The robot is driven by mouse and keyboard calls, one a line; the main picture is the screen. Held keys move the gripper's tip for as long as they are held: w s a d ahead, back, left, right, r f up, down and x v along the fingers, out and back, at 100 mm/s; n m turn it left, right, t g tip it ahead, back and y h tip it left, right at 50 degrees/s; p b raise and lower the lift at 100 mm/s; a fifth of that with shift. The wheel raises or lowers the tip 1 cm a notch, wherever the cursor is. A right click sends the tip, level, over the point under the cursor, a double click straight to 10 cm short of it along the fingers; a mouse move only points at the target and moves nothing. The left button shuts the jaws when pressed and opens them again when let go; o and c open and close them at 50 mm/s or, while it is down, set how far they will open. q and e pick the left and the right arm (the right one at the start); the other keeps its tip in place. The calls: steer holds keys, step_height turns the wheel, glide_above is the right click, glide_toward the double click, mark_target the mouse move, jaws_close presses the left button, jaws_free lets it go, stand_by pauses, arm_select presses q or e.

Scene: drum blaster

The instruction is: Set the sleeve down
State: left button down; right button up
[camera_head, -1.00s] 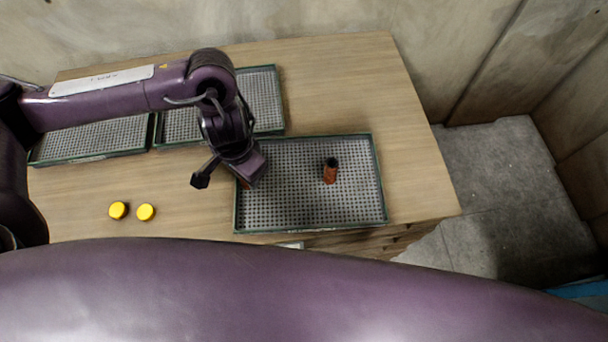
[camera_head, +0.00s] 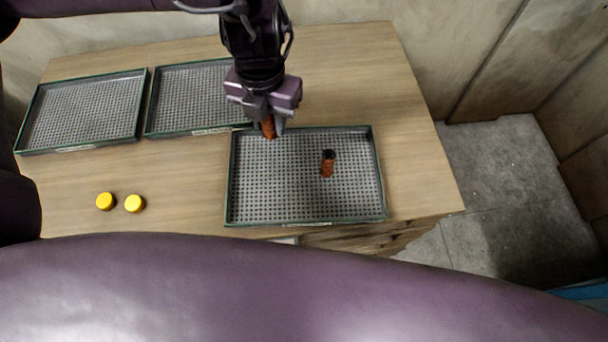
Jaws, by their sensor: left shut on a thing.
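My left gripper (camera_head: 268,122) is shut on a reddish-brown sleeve (camera_head: 268,128), over the back left part of the front tray (camera_head: 375,165). Only the sleeve's lower part shows below the fingers. I cannot tell whether it touches the tray. A second reddish-brown cylinder with a dark top (camera_head: 327,164) stands near the middle of the same tray. My right gripper is not in view.
Two empty trays with green rims (camera_head: 140,108) (camera_head: 150,110) lie at the back left of the wooden table (camera_head: 345,75). Two yellow caps (camera_head: 105,201) (camera_head: 134,203) sit at the front left. The front tray's right side is free.

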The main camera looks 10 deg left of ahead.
arm_select(q)
steer(key=shift+r+m, duration=0.35)
steer(key=shift+m, duration=0.75)
steer(key=shift+d+f, duration=0.1)
steer(key=shift+f, duration=0.15)
steer(key=b, duration=0.3)
glide_above(279, 177)
step_height(279, 177, down, 16)
steer(key=shift+r, duration=0.25)
step_height(279, 177, down, 3)
steer(key=shift+f, duration=0.45)
steer(key=shift+b, duration=0.35)
steer(key=c, duration=1.1)
jaws_free()
steer(key=shift+f, duration=0.15)
